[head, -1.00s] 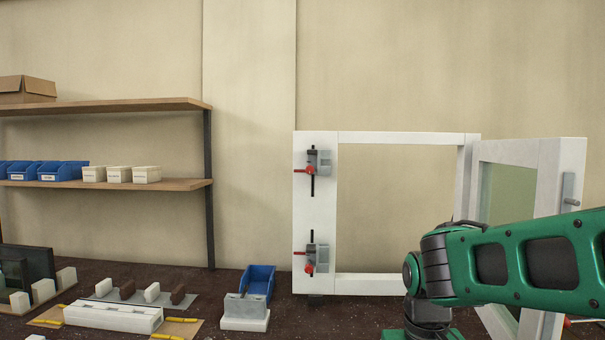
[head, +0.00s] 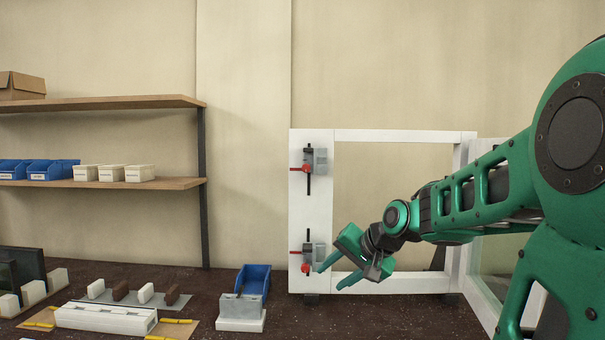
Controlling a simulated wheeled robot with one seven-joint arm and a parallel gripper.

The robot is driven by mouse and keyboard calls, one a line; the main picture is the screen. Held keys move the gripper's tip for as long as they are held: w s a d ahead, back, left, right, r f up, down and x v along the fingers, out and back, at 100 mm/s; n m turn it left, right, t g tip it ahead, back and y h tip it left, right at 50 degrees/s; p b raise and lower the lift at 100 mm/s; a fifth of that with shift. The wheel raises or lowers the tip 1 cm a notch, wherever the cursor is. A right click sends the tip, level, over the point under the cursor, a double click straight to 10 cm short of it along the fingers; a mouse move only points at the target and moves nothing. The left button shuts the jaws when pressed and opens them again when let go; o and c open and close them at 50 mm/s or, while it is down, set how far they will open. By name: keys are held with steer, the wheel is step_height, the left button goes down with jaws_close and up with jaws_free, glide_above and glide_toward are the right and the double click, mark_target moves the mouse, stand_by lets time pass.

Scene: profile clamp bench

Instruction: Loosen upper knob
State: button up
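The upper clamp (head: 316,162) sits on the left post of the white frame (head: 311,213), a grey block on a black vertical bar. Its upper knob (head: 306,169) is red, with a red handle pointing left. The lower clamp (head: 308,250) is of the same kind, with a red lower knob (head: 305,268). My gripper (head: 330,278) has green fingers spread apart and looks empty. In the picture it is just right of the lower clamp and well below the upper knob. I cannot tell whether it touches the lower clamp.
A glazed white sash (head: 488,278) stands at the frame's right, partly behind my arm. A blue bin (head: 254,281) and a grey block on a white base (head: 241,312) stand left of the frame. Wooden shelves (head: 100,103) are at the far left. Wall space above the frame is clear.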

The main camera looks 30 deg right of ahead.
steer(key=w+d+r+m+t, duration=0.35)
steer(key=w+r, duration=0.35)
steer(key=r, duration=0.3)
steer(key=m+t+y, duration=0.2)
steer(key=m+t, duration=0.1)
steer(key=t, duration=0.3)
glide_toward(306, 169)
steer(key=d, duration=0.1)
steer(key=shift+y, duration=0.4)
steer(key=x, duration=1.1)
steer(key=shift+w+d+f, duration=0.1)
steer(key=shift+w+d, duration=0.05)
steer(key=shift+d, duration=0.05)
jaws_close()
